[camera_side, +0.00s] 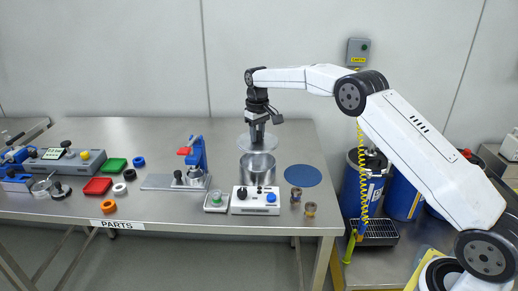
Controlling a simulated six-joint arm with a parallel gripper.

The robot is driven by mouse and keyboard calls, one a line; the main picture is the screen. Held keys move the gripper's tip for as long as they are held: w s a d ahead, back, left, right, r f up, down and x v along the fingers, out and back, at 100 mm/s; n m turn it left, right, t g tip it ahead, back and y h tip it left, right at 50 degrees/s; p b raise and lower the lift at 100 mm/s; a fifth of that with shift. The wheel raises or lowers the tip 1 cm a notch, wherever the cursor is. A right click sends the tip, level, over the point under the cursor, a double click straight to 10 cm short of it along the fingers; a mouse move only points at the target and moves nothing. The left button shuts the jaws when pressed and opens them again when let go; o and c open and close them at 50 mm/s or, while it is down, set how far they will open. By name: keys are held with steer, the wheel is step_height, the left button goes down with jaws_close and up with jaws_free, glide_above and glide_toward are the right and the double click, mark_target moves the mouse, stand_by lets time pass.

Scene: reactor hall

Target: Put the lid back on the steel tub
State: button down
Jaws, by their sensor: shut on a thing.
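The steel tub (257,170) stands on the table, right of the middle. My gripper (257,137) is directly above it, pointing down, and is shut on the lid (244,143). The lid is a pale, round disc held roughly level. It hangs above the tub with a small space showing between it and the tub's rim. The gripper fingers hide the middle of the lid, and the lid hides part of the tub's opening.
A white control box (245,207) stands just in front of the tub. A blue round mat (303,175) lies to its right, with two small brass-coloured fittings (310,209) nearby. A blue press-like stand (197,160) is to the left. Coloured rings and trays lie farther left.

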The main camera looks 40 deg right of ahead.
steer(key=shift+f, duration=0.15)
steer(key=shift+f, duration=3)
steer(key=shift+f, duration=0.15)
stand_by(0.5)
jaws_free()
stand_by(0.5)
steer(key=shift+r, duration=3.5)
